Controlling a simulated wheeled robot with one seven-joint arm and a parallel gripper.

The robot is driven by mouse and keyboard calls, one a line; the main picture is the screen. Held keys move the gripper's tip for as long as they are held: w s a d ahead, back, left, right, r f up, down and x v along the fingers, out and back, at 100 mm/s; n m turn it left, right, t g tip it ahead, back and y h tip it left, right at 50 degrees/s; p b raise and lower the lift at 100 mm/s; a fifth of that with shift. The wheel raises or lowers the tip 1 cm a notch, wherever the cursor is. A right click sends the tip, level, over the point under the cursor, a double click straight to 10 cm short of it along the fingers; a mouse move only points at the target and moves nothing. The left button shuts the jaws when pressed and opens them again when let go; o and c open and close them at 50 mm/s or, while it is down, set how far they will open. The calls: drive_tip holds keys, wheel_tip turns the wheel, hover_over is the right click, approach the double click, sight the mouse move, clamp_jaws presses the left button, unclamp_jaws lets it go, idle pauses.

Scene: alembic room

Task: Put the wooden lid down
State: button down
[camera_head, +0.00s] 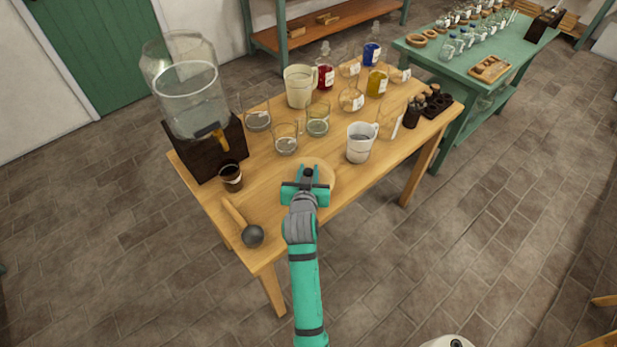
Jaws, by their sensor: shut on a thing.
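The wooden lid (326,174) is a pale round disc with a small dark knob, seen near the front middle of the wooden table (260,191). My gripper (308,175) is over the lid, shut on its dark knob. My gripper and arm hide part of the lid. I cannot tell whether the lid touches the tabletop or is held just above it.
A dark ladle (252,235) and a small dark cup (230,176) are to the left. A glass dispenser (190,100) stands at the back left. A white measuring jug (360,142) is to the right, and glass beakers (286,138) stand behind. Bare wood lies around the lid.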

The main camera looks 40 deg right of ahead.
drive_tip(key=shift+f, duration=1.5)
drive_tip(key=shift+f, duration=0.15)
drive_tip(key=c, duration=1.5)
unclamp_jaws()
drive_tip(key=shift+o, duration=0.2)
drive_tip(key=shift+r, duration=0.2)
drive_tip(key=v, duration=1.2)
drive_tip(key=shift+d+f, duration=0.1)
